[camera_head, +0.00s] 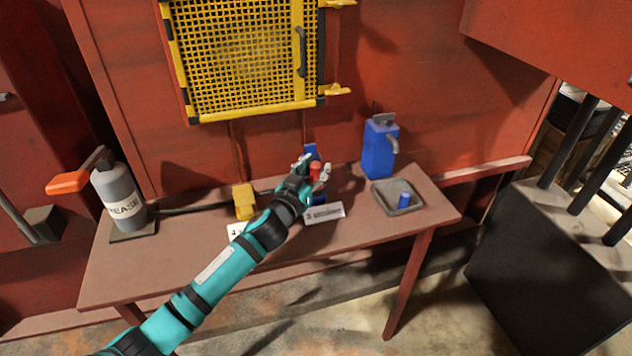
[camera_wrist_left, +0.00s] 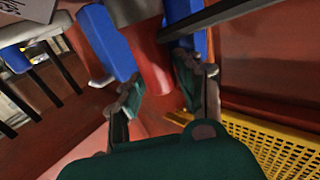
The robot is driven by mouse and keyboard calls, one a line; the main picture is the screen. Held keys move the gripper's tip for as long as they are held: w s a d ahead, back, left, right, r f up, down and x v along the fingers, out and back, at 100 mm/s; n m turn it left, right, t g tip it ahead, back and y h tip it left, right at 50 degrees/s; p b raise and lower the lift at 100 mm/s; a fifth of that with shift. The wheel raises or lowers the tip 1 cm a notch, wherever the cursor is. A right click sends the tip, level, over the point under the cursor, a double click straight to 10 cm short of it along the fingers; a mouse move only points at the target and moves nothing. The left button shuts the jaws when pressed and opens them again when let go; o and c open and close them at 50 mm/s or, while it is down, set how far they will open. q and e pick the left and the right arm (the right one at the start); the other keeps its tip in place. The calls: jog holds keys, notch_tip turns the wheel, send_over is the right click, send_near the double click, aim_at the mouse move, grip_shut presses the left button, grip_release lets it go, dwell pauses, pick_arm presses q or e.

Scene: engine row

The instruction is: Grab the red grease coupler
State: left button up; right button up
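The red grease coupler (camera_head: 316,168) is a short red cylinder above the back middle of the table, beside a blue part (camera_head: 311,152). In the left wrist view the red coupler (camera_wrist_left: 150,62) stands between the two fingers of my left gripper (camera_wrist_left: 158,88). The fingers are apart, one on each side of it. I cannot tell whether either finger touches it. In the head view my left gripper (camera_head: 313,176) reaches in from the front left and partly hides the coupler's lower part. My right gripper is not in view.
On the table (camera_head: 185,255) stand a grease bottle (camera_head: 122,198) with an orange handle, a yellow block (camera_head: 244,202), a label card (camera_head: 325,213), a blue dispenser (camera_head: 377,150) and a grey tray (camera_head: 383,205) holding a blue cylinder (camera_head: 404,200). A yellow mesh panel (camera_head: 240,60) is on the wall.

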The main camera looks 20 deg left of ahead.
pick_arm(q)
grip_shut()
